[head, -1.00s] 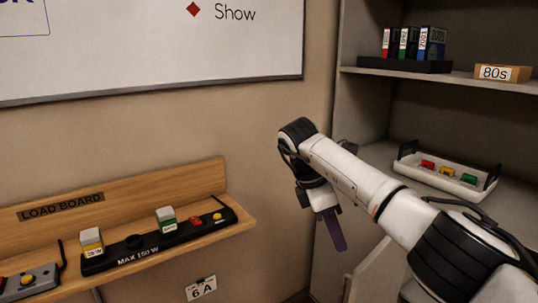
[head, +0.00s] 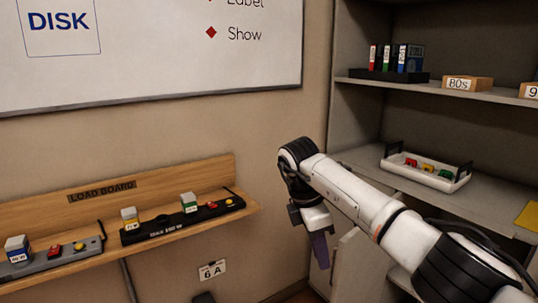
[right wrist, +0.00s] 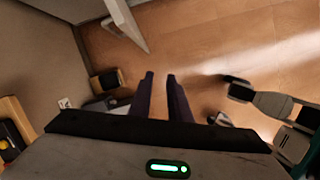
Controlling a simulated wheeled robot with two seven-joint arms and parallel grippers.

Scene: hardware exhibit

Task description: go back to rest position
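My right gripper (head: 319,250) hangs fingers down in the head view, in front of the wall between the load board and the shelving. Its two dark fingers also show in the right wrist view (right wrist: 160,75), with a gap between the tips. Bare wood floor shows through that gap, so it is open and empty. It touches nothing. My left gripper does not show in the head view, and I cannot make it out in the right wrist view, where white and black parts of my body show at the right.
The wooden load board (head: 215,172) with switch boxes and coloured blocks is on the left wall. Grey shelving (head: 357,161) stands right, holding a white tray (head: 436,180) of coloured parts and a black binder rack (head: 388,75). A cabinet door (head: 352,262) stands behind my right gripper.

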